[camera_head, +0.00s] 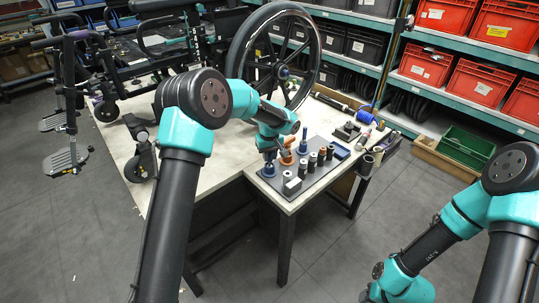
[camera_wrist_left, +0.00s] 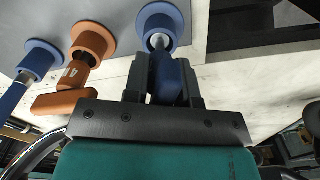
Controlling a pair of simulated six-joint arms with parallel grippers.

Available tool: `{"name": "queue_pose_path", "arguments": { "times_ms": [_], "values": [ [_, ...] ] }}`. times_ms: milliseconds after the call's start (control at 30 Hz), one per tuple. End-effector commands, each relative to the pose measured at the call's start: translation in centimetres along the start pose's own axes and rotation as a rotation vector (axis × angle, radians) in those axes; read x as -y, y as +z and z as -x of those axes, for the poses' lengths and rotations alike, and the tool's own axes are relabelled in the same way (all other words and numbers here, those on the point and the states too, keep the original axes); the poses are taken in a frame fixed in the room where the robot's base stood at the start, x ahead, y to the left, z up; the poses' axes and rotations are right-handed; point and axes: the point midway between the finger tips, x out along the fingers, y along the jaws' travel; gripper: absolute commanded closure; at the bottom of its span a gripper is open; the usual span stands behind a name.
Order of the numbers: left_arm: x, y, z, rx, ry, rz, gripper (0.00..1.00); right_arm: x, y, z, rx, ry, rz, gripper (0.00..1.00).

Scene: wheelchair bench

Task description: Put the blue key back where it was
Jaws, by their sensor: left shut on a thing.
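My left gripper (camera_head: 268,160) points down over the near left corner of the dark tray (camera_head: 321,178). In the left wrist view it is shut on the blue key (camera_wrist_left: 166,80), with one finger on each side of the handle. The key's silver shaft points at the opening of a blue round holder (camera_wrist_left: 177,18) and overlaps it; I cannot tell how deep it sits. Beside it are an orange holder with an orange-handled key (camera_wrist_left: 66,101) and a second blue holder (camera_wrist_left: 43,56) with another blue-handled key. My right gripper is out of view.
Several small dark, orange and light parts stand on the tray's right half, with a white-topped block (camera_head: 292,186) near its front edge. A large wheel (camera_head: 283,72) stands on the bench behind my left arm. Red bins (camera_head: 425,65) line the shelves at right.

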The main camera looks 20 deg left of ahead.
Motion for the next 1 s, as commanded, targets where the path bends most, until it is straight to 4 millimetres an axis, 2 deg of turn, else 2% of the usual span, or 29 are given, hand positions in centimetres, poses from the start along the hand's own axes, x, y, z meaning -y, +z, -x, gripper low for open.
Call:
{"name": "queue_pose_path", "arguments": {
  "times_ms": [767, 800, 1000],
  "values": [
    [0.0, 0.0, -1.1, 0.000, 0.000, 0.000, 1.00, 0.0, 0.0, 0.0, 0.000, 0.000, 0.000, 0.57],
    [0.0, 0.0, -1.1, 0.000, 0.000, 0.000, 0.73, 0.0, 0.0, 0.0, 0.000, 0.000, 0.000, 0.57],
    [0.0, 0.0, -1.1, 0.000, 0.000, 0.000, 0.54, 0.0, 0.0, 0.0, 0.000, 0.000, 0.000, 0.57]
  ]
}}
